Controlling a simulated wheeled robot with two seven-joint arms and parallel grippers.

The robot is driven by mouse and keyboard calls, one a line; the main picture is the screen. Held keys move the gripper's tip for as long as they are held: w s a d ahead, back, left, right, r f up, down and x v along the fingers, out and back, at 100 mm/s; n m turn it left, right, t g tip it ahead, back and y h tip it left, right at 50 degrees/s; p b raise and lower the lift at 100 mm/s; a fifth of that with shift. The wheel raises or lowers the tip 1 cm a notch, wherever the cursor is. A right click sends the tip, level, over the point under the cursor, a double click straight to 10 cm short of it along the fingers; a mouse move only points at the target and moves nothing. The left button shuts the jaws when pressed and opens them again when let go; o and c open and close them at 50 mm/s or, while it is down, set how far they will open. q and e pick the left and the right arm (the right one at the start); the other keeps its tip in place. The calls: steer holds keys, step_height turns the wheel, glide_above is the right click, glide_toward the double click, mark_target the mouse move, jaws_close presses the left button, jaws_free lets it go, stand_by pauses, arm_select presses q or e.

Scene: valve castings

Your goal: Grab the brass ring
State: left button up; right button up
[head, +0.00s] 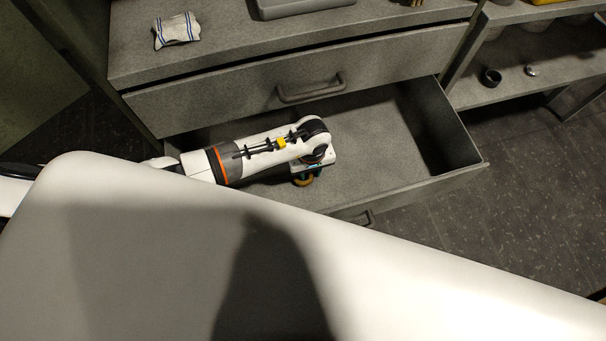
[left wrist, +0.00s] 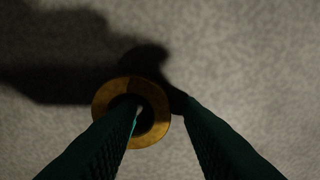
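The brass ring (left wrist: 101,97) lies flat on the grey drawer floor in the left wrist view. In the head view a bit of it (head: 302,182) shows just below my left gripper (head: 308,172). My left gripper (left wrist: 162,104) is open in the left wrist view, its two dark fingers apart. The left finger's tip overlaps the ring's hole, and the right finger's tip is outside the ring to the right. The ring's right side shows between them. I cannot tell how far the tips are above the floor. My right gripper is not in view.
The open drawer (head: 435,125) has walls around my left arm; its floor right of the gripper is clear. A closed drawer with a handle (head: 312,92) is above. A striped cloth (head: 176,31) and a grey tray (head: 300,6) are on top. A shelf (head: 510,88) stands at right.

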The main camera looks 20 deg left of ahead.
arm_select(q)
jaws_close()
steer(key=shift+r, duration=0.15)
